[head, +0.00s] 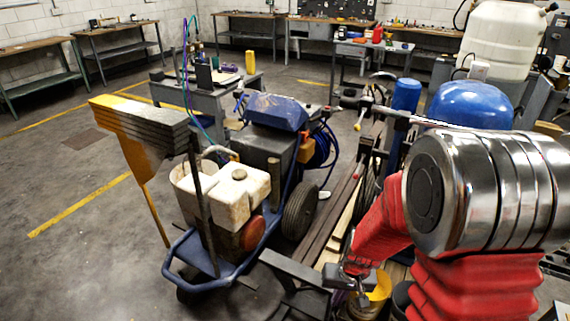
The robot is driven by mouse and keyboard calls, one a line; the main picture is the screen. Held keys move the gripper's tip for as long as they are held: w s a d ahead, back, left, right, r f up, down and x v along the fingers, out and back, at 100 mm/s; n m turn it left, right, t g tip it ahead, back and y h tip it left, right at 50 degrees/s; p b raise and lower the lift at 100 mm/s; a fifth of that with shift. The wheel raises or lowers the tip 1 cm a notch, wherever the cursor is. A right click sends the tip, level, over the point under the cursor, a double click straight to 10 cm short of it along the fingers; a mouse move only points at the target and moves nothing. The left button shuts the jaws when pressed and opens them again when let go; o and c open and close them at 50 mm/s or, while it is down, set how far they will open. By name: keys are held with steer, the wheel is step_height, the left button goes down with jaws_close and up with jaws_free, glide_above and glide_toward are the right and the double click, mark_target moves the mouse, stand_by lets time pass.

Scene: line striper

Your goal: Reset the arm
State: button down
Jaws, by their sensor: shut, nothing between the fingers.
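My arm comes in from the right, with a large silver joint and red sleeves. It bends down towards the lower middle of the head view. My gripper (352,282) is at the end of the narrower red sleeve, low in the view. It is shut and empty. Its fingertips are small and hard to make out against the dark parts around it. The line striper (235,195) stands to its left, with a white tank, a blue frame and black wheels. I cannot tell whether the gripper touches anything.
A yellow-and-grey panel on a yellow post (140,130) stands at the striper's left. Dark bars (295,270) lie close to the gripper's left. A blue drum (470,100) and a white tank (503,45) stand behind my arm. The floor at the left is clear; benches line the walls.

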steer(key=s+r+t, duration=0.1)
steer(key=s+r, duration=0.3)
steer(key=r, duration=0.6)
steer(key=s+r+t, duration=0.2)
steer(key=s+r, duration=0.3)
steer(key=r, duration=0.4)
steer(key=s+d+r+n+t+h, duration=0.1)
steer(key=s+r, duration=0.4)
steer(key=r, duration=0.5)
steer(key=shift+s+r, duration=0.15)
steer(key=shift+r, duration=0.2)
